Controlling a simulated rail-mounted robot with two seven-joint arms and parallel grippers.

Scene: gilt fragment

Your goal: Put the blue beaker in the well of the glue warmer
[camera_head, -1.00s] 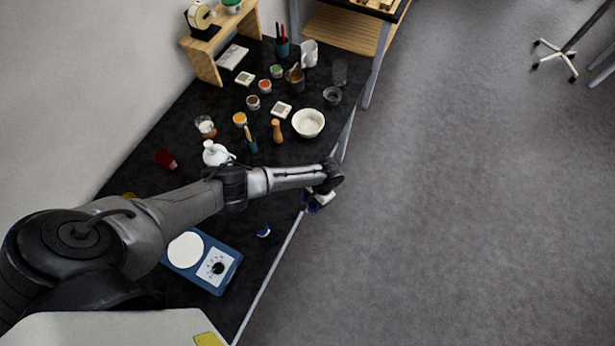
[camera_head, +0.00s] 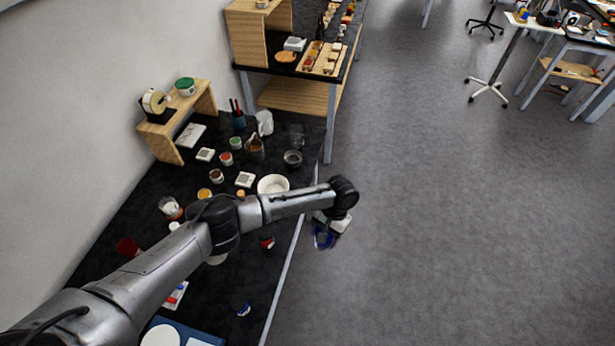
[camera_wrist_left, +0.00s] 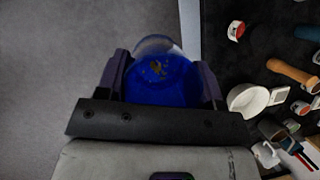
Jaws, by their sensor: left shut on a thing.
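My left gripper (camera_head: 326,240) is shut on the blue beaker (camera_head: 321,238), out over the floor just past the bench's right edge. In the left wrist view the beaker (camera_wrist_left: 165,85) sits between the two fingers (camera_wrist_left: 160,80). It has a clear rounded rim and a deep blue inside with a small brownish patch. I cannot pick out the glue warmer or its well with certainty. A blue device with a round white plate (camera_head: 160,336) is cut off at the bottom of the head view. My right gripper is out of view.
The black bench (camera_head: 255,285) carries a white bowl (camera_head: 272,184), a brown pot (camera_head: 254,150), a red cup (camera_head: 128,246) and several small jars. A wooden shelf (camera_head: 176,122) stands at the wall. A second bench with a wooden tray (camera_head: 321,58) is beyond. Open floor lies right.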

